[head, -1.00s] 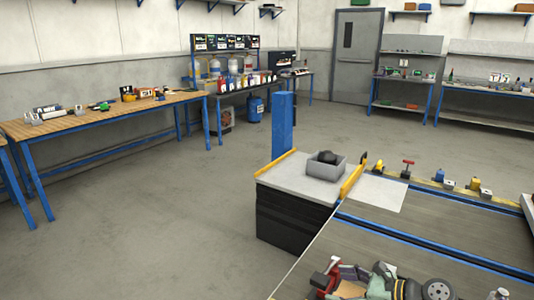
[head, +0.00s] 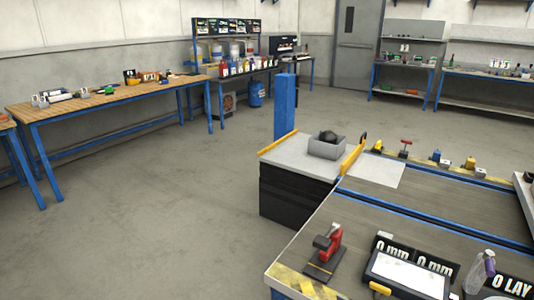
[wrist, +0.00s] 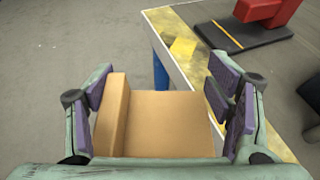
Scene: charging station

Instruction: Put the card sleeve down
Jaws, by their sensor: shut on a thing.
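The tan card sleeve (wrist: 170,118) sits between the purple finger pads of my gripper (wrist: 163,100) in the wrist view. My gripper is shut on it. The sleeve has a flat face with a raised side along its left. It is beside the table corner (wrist: 180,48), with grey floor behind its left part; its height above the table cannot be told. Its lower end is hidden by my gripper. Neither the sleeve nor my gripper shows in the head view.
A red device on a dark base (head: 325,252) stands near the table's yellow-marked corner (head: 300,283); it also shows in the wrist view (wrist: 262,10). Black signs (head: 410,262) and a white panel (head: 405,275) stand to its right. The table's middle (head: 400,218) looks clear.

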